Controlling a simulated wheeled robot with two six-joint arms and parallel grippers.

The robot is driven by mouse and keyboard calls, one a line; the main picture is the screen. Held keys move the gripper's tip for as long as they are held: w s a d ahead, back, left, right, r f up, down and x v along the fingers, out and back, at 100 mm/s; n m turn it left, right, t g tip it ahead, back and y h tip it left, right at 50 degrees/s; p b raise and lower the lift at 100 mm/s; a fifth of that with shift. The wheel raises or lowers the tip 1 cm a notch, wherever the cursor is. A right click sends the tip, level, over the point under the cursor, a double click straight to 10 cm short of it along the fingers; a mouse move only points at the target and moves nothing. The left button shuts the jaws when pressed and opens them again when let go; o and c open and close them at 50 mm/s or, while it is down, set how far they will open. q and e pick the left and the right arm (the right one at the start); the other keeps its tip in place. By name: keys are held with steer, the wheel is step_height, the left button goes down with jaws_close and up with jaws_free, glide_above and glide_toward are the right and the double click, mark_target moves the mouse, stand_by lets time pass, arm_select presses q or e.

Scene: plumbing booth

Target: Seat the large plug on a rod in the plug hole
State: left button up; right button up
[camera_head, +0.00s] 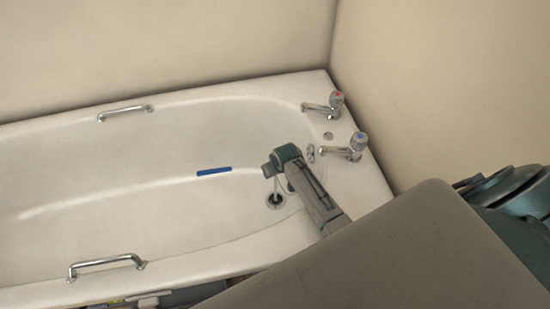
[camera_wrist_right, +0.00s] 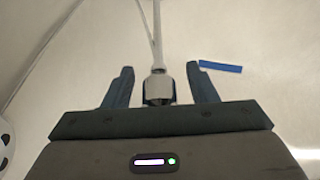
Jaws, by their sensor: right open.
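The bath's plug hole (camera_head: 275,201) is a dark round opening with a bright rim in the head view. A thin pale rod (camera_head: 277,187) shows just above it, below my right gripper (camera_head: 268,171). In the right wrist view, the white rod (camera_wrist_right: 157,36) runs down from the top edge to a metal-looking end piece (camera_wrist_right: 158,89). My right gripper (camera_wrist_right: 160,69) is open there, with a finger on each side of that piece and gaps between. I cannot tell whether the large plug is in the hole or above it. My left gripper is not in view.
The white bath (camera_head: 110,190) has two chrome taps (camera_head: 322,108) at its right end and chrome grab handles (camera_head: 106,264) on its sides. A blue strip (camera_head: 214,171) lies on the bath floor, left of my gripper. The bath floor further left is clear.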

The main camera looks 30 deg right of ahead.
step_height(320, 180, up, 5)
steer(key=p, duration=0.4)
steer(key=shift+f, duration=0.1)
steer(key=m+p, duration=0.2)
steer(key=r+m+h+p, duration=0.1)
steer(key=m+p, duration=0.1)
steer(key=m+h+p, duration=0.1)
steer(key=m+p, duration=0.1)
steer(key=p, duration=0.1)
steer(key=shift+d+r+g, duration=0.1)
steer(key=shift+r+g, duration=0.3)
step_height(320, 180, up, 24)
steer(key=p, duration=1.6)
steer(key=shift+f+p, duration=0.15)
steer(key=shift+p, duration=0.15)
steer(key=shift+f, duration=0.1)
